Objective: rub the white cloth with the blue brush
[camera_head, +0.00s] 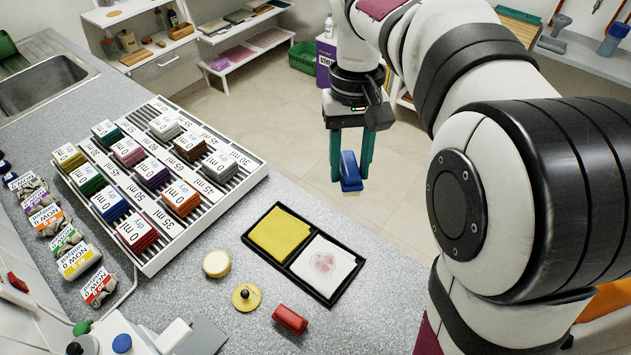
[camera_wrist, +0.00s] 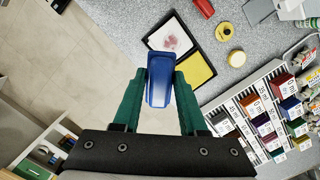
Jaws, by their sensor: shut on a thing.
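My gripper (camera_head: 350,168), with green fingers, is shut on the blue brush (camera_head: 350,172) and holds it in the air past the counter's edge, over the floor. Pale bristles show at the brush's lower end in the head view. The brush also shows between the fingertips in the wrist view (camera_wrist: 160,78). The white cloth (camera_head: 324,266), with a reddish stain in its middle, lies flat in the right compartment of a black tray (camera_head: 291,278) on the counter. The cloth also shows in the wrist view (camera_wrist: 171,40). The brush is apart from the cloth.
A yellow cloth (camera_head: 279,234) fills the tray's left compartment. A red block (camera_head: 290,319), a yellow knobbed disc (camera_head: 247,297) and a cream round pad (camera_head: 216,263) lie near the tray. A white rack (camera_head: 247,178) with coloured stacks stands to the left.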

